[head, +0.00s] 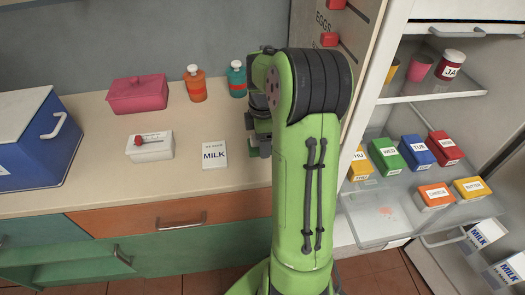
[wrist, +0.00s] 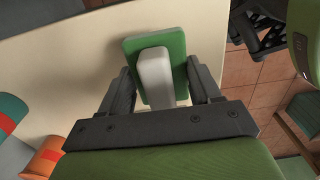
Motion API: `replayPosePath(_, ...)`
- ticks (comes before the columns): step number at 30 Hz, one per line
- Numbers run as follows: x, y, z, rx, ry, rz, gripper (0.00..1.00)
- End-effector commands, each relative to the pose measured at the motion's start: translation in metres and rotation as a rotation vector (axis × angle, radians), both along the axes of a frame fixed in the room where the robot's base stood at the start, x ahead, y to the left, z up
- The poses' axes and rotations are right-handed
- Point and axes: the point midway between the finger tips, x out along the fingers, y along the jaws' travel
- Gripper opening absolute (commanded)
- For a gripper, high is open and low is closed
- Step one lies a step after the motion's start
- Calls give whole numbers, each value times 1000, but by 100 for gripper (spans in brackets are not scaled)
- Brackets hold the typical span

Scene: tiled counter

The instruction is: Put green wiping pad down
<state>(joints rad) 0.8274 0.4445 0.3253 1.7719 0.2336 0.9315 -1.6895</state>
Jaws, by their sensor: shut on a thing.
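The green wiping pad (wrist: 176,47) shows in the wrist view as a green slab with a pale grey handle block (wrist: 154,78). My gripper (wrist: 162,85) is shut on the handle, one dark finger on each side. The pad is over or against the counter top (wrist: 70,62), close to its edge; I cannot tell whether it touches. In the head view my gripper (head: 257,148) is at the counter's right end beside the tall cabinet, partly hidden by my arm. The pad is mostly hidden there.
A "MILK" card (head: 214,154), a white box (head: 150,147), a pink container (head: 138,95), an orange bottle (head: 195,84) and a teal bottle (head: 236,79) stand on the counter. A blue cooler (head: 35,140) is at left. The open fridge (head: 430,98) is at right.

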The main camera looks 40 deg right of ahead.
Motion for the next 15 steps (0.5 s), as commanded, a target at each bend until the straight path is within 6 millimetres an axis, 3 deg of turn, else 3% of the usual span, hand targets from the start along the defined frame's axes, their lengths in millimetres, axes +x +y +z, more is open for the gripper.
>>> replayPosePath(1, -1, 1, -16, 4, 4, 0, 30)
replayPosePath(4, 0, 0, -32, 3, 2, 1, 30)
replayPosePath(14, 0, 1, -33, 1, 1, 2, 30)
replayPosePath(15, 0, 1, -33, 1, 1, 2, 69)
